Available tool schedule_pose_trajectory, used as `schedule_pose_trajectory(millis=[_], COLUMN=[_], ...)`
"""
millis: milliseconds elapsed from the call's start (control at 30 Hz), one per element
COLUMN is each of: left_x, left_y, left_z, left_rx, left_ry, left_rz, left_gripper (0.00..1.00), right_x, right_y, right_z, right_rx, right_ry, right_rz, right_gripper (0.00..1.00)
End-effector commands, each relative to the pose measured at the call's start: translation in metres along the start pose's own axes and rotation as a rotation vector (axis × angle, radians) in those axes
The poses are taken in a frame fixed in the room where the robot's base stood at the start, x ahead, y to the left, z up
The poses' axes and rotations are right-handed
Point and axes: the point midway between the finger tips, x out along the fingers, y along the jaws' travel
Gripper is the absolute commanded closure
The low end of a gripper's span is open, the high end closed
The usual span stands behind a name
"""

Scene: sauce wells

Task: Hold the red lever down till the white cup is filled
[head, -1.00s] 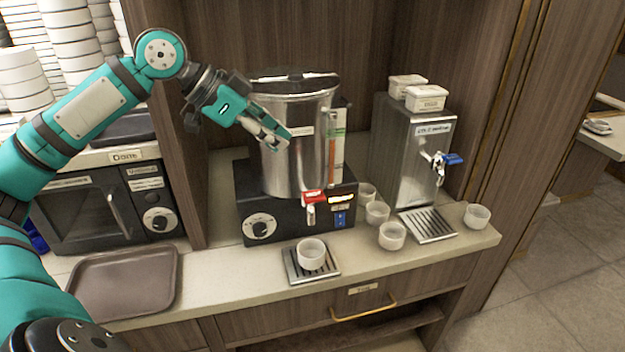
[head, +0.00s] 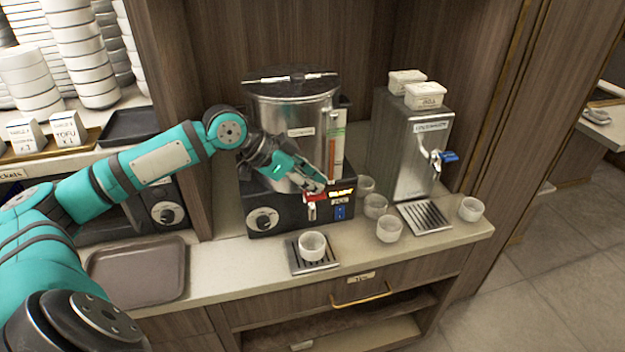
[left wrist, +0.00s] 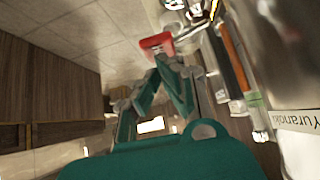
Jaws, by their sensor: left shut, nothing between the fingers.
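The red lever (head: 316,197) is on the front of the tall steel urn (head: 292,115), above its spout. It also shows in the left wrist view (left wrist: 156,40), just beyond the fingertips. My left gripper (head: 318,186) is shut and empty, its tips at the top of the lever. I cannot tell whether they touch it. The white cup (head: 312,248) stands upright on the small drip tray (head: 326,263) under the spout. I cannot make out the level inside it. My right gripper is not in view.
Several white cups (head: 389,229) stand right of the urn. A steel dispenser (head: 424,150) with a blue lever (head: 449,157) and its own drip tray (head: 424,217) stands further right. A brown tray (head: 137,272) lies at the left.

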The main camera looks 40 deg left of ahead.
Motion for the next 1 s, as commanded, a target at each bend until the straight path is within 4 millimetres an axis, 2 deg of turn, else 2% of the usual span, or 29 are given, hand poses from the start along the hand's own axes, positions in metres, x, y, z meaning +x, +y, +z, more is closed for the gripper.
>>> schedule_pose_trajectory(millis=[233, 500, 1000], left_x=[0.002, 0.014, 0.016], left_y=[0.001, 0.012, 0.014], left_z=[0.002, 0.015, 0.017], left_rx=[0.011, 0.162, 0.186], left_ry=[-0.002, -0.006, -0.001], left_rz=[-0.011, -0.159, -0.187], left_gripper=[1.00, 1.00, 1.00], right_x=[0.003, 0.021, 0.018], right_y=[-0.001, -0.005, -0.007], right_z=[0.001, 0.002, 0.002], right_rx=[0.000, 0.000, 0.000], right_ry=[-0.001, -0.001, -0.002], right_rz=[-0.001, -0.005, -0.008], right_gripper=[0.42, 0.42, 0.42])
